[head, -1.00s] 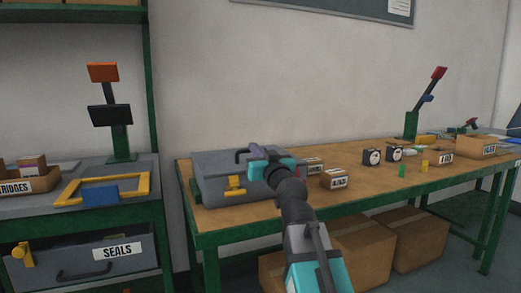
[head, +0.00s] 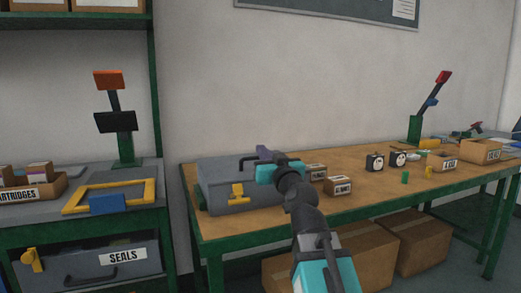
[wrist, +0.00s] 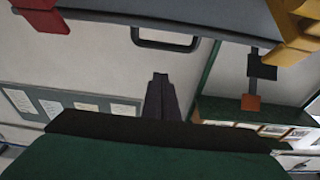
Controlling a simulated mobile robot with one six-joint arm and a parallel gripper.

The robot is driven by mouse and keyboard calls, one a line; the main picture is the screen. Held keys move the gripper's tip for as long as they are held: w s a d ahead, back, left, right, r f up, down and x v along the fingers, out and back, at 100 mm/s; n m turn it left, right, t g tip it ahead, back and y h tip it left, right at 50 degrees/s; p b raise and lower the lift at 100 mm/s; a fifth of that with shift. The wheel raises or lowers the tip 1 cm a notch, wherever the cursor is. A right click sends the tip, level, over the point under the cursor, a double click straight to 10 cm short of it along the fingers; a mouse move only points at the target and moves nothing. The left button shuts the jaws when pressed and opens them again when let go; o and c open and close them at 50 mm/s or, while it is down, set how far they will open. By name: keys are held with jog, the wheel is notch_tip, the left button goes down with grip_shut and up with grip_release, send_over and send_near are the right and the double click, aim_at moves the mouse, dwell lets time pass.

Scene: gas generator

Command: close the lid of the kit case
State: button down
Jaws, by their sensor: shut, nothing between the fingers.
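The grey kit case (head: 215,178) sits on the left end of the wooden table. Its lid looks down over the base; I cannot tell whether a small gap remains. A yellow latch (head: 237,191) shows on its front, with its tab pointing up. In the wrist view, which is upside down, the case edge (wrist: 110,22), dark handle (wrist: 165,40), yellow latch (wrist: 295,30) and a red latch (wrist: 42,14) show along the top. My gripper (head: 264,152) is shut and empty, near the handle and right part of the case. It also shows in the wrist view (wrist: 162,85). My arm hides the case's right front.
Small labelled boxes (head: 338,186) stand on the table (head: 300,222) right of the case, with gauges (head: 375,162) farther right. A bench with a yellow frame (head: 152,190) stands left, across a narrow gap. A green post (head: 126,149) rises on it.

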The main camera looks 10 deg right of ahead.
jog(key=s+f+b, duration=0.3)
jog(key=s+b, duration=0.3)
jog(key=b, duration=0.4)
jog(key=shift+s+d+f, duration=0.15)
jog(key=shift+d+f, duration=0.2)
jog(key=shift+f, duration=0.05)
jog(key=shift+s, duration=0.15)
dwell(0.5)
